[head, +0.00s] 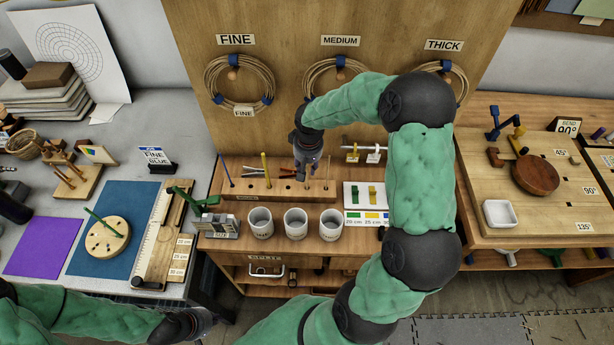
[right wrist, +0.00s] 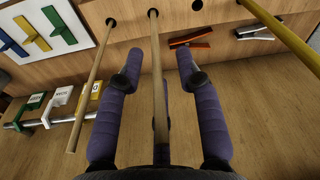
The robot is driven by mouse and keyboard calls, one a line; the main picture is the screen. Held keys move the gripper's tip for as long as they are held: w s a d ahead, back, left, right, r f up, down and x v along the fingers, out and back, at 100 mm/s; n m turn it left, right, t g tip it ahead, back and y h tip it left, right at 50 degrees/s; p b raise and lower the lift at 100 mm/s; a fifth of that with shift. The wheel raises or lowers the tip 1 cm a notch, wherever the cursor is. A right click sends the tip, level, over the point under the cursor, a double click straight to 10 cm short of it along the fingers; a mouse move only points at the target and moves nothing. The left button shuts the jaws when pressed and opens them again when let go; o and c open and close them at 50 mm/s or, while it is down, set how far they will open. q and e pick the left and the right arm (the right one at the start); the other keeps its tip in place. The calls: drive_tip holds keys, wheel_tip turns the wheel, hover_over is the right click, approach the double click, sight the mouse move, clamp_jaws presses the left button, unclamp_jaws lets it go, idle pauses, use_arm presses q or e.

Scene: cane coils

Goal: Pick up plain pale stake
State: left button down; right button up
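A plain pale stake (right wrist: 157,75) stands in a hole of the wooden rack (head: 240,187). In the right wrist view it runs between the fingers of my right gripper (right wrist: 155,75), which are open with a gap on each side of it. In the head view my right gripper (head: 307,168) is over the rack and hides most of that stake. A second, thinner pale stake (right wrist: 95,72) stands beside it, outside the fingers; it also shows in the head view (head: 328,170). My left gripper (head: 198,322) is low at the left, away from the rack; its fingers are unclear.
Several grey cups (head: 296,223) stand in front. A white board with coloured pieces (head: 354,193) lies to the right. Cane coils (head: 240,80) hang behind.

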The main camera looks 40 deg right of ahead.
clamp_jaws()
drive_tip(key=shift+r, duration=0.15)
